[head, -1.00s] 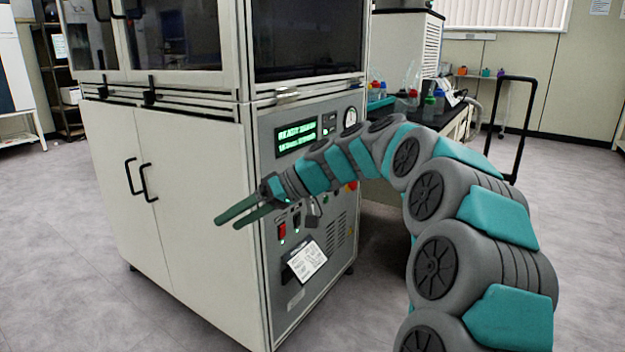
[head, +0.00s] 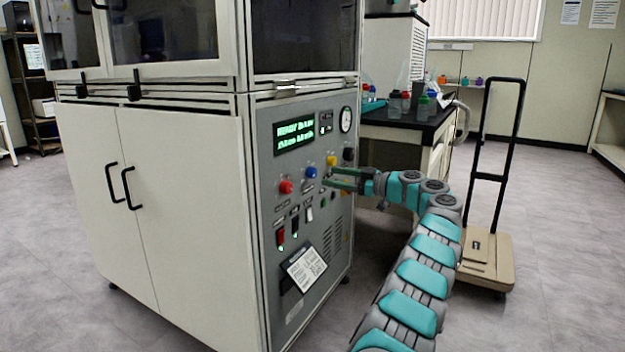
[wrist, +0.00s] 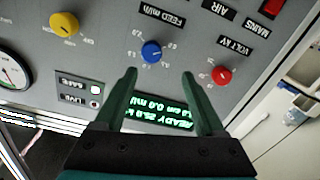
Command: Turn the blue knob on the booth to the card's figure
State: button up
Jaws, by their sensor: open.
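The blue knob (head: 311,172) sits on the booth's grey control panel (head: 340,222), between a red knob and a yellow knob. In the wrist view the blue knob (wrist: 151,51) has small figures around it, too small to read surely. My gripper (head: 330,179) is open and empty beside the panel, just right of and below the blue knob in the head view. In the wrist view its two fingers (wrist: 160,76) point toward the knob, which shows beyond and between the tips, apart from them. The card (head: 305,267) is low on the panel; its print is unreadable.
A red knob (head: 286,187) and yellow knob (head: 331,160) flank the blue one. Above are a green display (head: 294,135) and a gauge (head: 346,119). Switches (head: 281,237) lie below. A cart (head: 485,258) stands right; the floor left of the booth is clear.

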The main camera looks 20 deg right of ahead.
aim_at(315, 173)
jog(key=shift+n+h, duration=0.3)
jog(key=shift+w+d+p+x, duration=0.1)
jog(key=shift+w+d+x, duration=0.1)
jog(key=shift+x, duration=0.95)
jog(key=shift+w+d+p+x, duration=0.1)
jog(key=shift+d+x, duration=0.1)
jog(key=shift+x, duration=0.9)
jog(key=shift+w+d+p+x, duration=0.1)
jog(key=shift+w+d+x, duration=0.05)
jog(key=shift+x, duration=1)
jog(key=shift+f, duration=0.25)
jog(key=shift+c, duration=0.4)
grip_shut()
